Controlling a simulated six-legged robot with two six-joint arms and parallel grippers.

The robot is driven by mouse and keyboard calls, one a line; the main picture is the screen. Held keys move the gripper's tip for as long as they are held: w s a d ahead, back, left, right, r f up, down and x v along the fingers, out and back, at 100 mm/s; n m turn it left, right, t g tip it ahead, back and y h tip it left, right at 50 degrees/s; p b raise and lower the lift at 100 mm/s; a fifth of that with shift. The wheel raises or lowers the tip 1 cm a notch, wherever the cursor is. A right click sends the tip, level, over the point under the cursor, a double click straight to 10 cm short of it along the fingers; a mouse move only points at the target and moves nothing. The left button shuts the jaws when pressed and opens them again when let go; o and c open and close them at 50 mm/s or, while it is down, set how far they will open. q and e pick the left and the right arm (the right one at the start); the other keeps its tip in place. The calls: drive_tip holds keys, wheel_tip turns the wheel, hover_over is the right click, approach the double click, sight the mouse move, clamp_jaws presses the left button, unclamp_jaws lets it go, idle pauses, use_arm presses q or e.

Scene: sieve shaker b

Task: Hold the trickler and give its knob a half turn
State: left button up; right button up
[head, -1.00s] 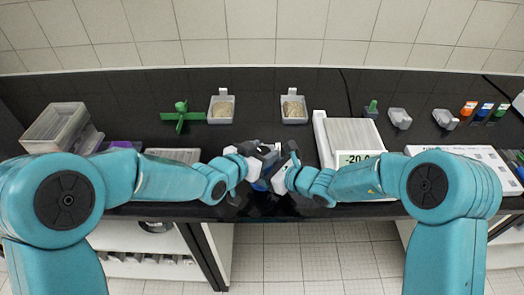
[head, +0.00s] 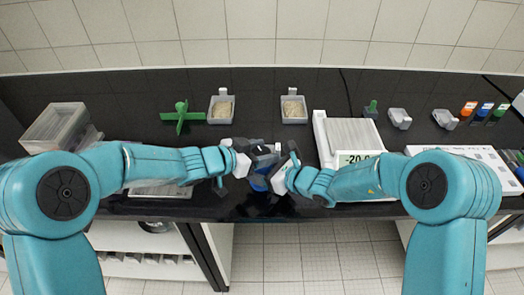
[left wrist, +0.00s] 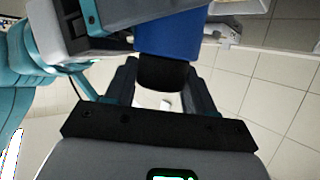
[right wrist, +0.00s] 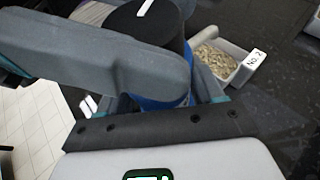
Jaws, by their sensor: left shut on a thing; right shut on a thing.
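The trickler has a blue body (left wrist: 170,35) and a black end, the knob (left wrist: 162,75). In the head view, only a bit of its blue (head: 259,183) shows between my grippers. My left gripper (head: 256,158) is shut on the black knob, one finger on each side in the left wrist view. My right gripper (head: 283,172) is shut on the blue body. In the right wrist view, the black knob (right wrist: 150,22) carries a white mark. A grey gripper part crosses in front and hides much of the trickler. The trickler is held above the bench's front edge.
A balance (head: 350,140) with a lit display stands right of my grippers. Two sample trays (head: 221,119) (head: 293,120) stand behind them, a green stand (head: 182,118) to the left. Clear plastic boxes (head: 58,130) are at far left. The bench between is mostly clear.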

use_arm(q)
drive_tip(key=o, duration=0.7)
drive_tip(key=shift+r, duration=0.15)
drive_tip(key=shift+n+t, duration=0.3)
drive_tip(key=shift+d+n+t+y, duration=0.1)
drive_tip(key=shift+n+t+y, duration=1.3)
drive_tip(key=shift+n+y, duration=0.5)
drive_tip(key=shift+n, duration=0.7)
drive_tip(key=v, duration=1.2)
